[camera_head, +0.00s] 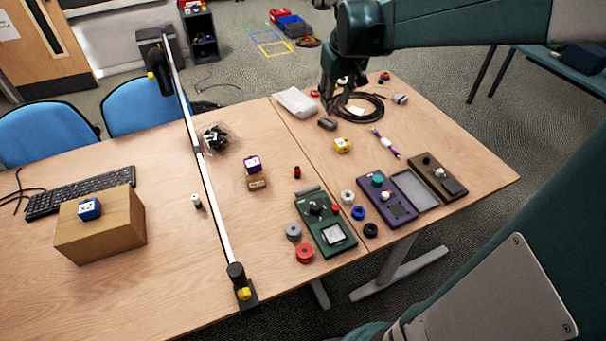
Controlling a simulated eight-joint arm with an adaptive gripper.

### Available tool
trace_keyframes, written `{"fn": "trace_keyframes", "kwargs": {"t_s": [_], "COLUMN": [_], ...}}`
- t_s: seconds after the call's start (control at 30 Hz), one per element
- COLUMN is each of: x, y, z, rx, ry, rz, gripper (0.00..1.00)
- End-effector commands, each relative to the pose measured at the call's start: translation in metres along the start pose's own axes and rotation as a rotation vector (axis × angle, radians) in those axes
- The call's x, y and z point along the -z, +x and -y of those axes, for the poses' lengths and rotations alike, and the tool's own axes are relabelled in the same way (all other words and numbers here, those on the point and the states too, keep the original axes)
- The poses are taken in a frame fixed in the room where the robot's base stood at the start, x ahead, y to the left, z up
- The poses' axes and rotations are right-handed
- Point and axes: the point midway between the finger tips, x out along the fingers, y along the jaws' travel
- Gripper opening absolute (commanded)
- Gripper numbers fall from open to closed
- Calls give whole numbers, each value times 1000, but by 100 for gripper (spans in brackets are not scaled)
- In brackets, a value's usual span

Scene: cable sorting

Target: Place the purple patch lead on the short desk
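A thin purple and white piece (386,143), which looks like the purple patch lead, lies on the right-hand desk (440,120), right of a yellow cube (342,145). The right-hand desk meets the left-hand desk (150,290) at a seam. I cannot tell for certain which one is the short desk. My gripper (331,98) hangs pointing down over the back of the right-hand desk, left of a coiled black cable (368,107). It is apart from the purple piece. Its fingers are dark and small, so I cannot tell if they are open or hold anything.
A white bar (200,170) on black stands crosses the left desk. A cardboard box (103,232) with a blue cube (89,208), a keyboard (75,194) and a purple cube (252,164) also stand there.

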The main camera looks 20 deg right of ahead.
Motion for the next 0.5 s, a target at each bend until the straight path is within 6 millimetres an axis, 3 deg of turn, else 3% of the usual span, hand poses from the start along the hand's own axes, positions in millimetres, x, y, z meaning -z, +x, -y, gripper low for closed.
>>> {"fn": "trace_keyframes", "kwargs": {"t_s": [0.5], "x": [-66], "y": [-50], "z": [86], "rx": [11], "ry": [4], "rz": [-106], "gripper": [31]}}
